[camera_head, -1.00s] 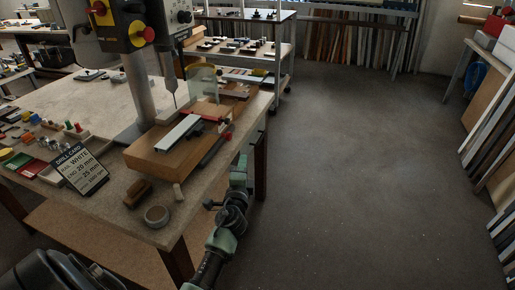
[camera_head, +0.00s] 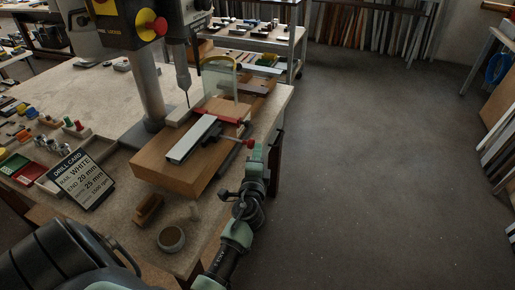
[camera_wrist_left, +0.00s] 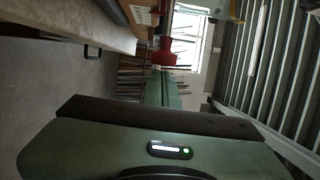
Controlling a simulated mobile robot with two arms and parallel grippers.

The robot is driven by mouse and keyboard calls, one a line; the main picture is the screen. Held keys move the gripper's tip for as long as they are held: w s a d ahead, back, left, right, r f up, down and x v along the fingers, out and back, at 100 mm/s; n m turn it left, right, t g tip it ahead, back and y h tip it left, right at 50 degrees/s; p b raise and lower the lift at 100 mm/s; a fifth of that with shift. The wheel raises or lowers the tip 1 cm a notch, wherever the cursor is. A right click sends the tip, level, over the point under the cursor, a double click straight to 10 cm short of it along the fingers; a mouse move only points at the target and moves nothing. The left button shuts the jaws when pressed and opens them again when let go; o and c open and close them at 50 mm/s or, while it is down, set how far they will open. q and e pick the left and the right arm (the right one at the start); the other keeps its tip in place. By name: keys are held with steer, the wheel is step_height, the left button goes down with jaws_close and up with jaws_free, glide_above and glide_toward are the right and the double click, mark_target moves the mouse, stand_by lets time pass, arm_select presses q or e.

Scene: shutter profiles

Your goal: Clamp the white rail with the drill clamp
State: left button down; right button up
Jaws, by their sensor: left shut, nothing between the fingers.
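The drill clamp (camera_head: 229,116) has a red bar across the rail's far part and a dark lever with a red knob (camera_head: 248,143) sticking out to the right. My left gripper (camera_head: 258,155) is shut and empty, just below the knob at the bench's right edge; I cannot tell whether it touches. In the left wrist view, a red knob (camera_wrist_left: 162,52) shows just beyond the green fingers (camera_wrist_left: 162,88). My right gripper is not in view.
The drill press (camera_head: 150,85) stands behind the block, with a clear guard (camera_head: 219,78) beside it. A drill card (camera_head: 80,178), a wooden piece (camera_head: 148,209) and a round bowl (camera_head: 171,239) lie on the near bench. The floor to the right is clear.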

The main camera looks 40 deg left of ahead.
mark_target(231, 139)
arm_select(q)
steer(key=a, duration=0.2)
steer(key=s+a, duration=0.1)
steer(key=a, duration=0.1)
steer(key=shift+a, duration=0.2)
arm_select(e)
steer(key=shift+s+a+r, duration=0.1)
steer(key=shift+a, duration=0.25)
arm_select(q)
steer(key=shift+w, duration=0.1)
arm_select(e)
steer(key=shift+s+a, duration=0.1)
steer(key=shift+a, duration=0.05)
